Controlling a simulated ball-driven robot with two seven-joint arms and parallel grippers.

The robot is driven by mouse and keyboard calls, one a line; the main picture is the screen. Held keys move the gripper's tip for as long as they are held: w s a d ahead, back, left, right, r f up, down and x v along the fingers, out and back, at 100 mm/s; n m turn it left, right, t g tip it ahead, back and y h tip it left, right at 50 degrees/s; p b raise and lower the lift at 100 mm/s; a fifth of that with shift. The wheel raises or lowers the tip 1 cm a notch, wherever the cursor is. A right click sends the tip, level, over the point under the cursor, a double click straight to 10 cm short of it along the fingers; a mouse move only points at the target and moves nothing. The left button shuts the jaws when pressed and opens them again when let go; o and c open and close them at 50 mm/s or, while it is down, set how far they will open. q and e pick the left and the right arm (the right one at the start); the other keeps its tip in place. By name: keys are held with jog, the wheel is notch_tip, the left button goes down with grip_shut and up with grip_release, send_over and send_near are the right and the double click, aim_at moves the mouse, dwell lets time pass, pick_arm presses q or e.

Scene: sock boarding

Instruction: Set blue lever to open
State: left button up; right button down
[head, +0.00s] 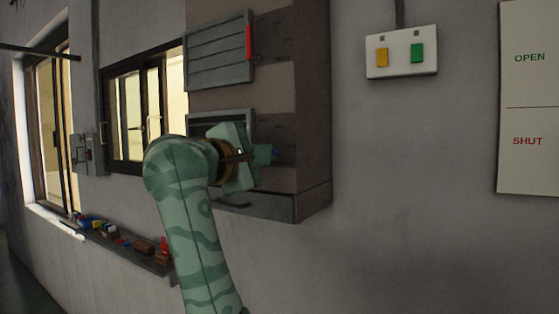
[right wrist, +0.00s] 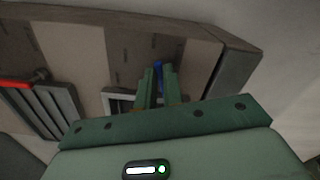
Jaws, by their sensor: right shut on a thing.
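The blue lever (head: 274,152) is at the right side of the lower vent (head: 222,119) on the brown cabinet. Only a small part of it shows past my right gripper (head: 262,154). In the right wrist view the blue lever (right wrist: 158,69) shows between the two green fingertips of my right gripper (right wrist: 160,80), which is shut on it. My arm and gripper hide much of the lower vent, so I cannot tell its slat position. My left gripper is not in view.
The upper vent (head: 219,53) has a red lever (head: 249,43) at its right, pointing along the vent's edge. A switch box (head: 401,53) with yellow and green buttons and an OPEN/SHUT sign (head: 529,100) are on the right wall. A ledge (head: 128,247) holds small items below.

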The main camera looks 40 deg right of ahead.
dwell(0.5)
jog(key=c, duration=1.8)
grip_release()
jog(key=shift+o, duration=1.4)
jog(key=shift+s+d, duration=0.1)
jog(key=shift+d, duration=0.15)
jog(key=shift+a, duration=0.1)
jog(key=b+v, duration=0.1)
jog(key=v, duration=1.5)
jog(key=shift+s, duration=0.25)
jog(key=shift+f, duration=0.1)
